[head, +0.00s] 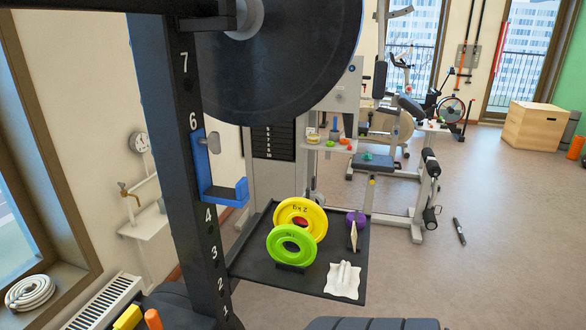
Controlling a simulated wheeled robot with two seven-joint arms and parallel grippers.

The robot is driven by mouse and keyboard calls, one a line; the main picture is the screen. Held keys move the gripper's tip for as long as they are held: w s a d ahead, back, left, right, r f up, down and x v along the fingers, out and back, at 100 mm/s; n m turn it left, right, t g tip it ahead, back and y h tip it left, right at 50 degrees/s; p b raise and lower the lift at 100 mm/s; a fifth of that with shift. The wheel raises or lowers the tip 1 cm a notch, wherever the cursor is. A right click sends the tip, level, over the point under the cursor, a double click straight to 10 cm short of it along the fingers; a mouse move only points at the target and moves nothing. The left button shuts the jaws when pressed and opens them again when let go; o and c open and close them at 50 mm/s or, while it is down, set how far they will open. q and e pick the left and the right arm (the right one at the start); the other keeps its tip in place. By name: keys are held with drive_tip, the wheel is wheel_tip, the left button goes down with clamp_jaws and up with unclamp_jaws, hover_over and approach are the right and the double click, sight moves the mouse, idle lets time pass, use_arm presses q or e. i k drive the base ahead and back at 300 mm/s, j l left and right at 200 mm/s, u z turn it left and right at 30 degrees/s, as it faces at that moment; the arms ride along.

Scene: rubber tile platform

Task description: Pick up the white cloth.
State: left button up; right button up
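The white cloth (343,287) lies on the front right part of a black platform (250,262). Its lower part is spread flat, and folds stand up in its upper middle. Neither of my grippers shows in the head view, and nothing is seen touching the cloth.
A yellow ring plate (313,212) and a green ring plate (309,254) stand left of the cloth. A purple object (356,218) and a thin beige piece (353,237) are behind it. A dark numbered upright (181,150) rises at left, with a large black disc (270,75) overhead.

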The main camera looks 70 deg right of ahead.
sight(343, 280)
drive_tip(key=z, duration=2.75)
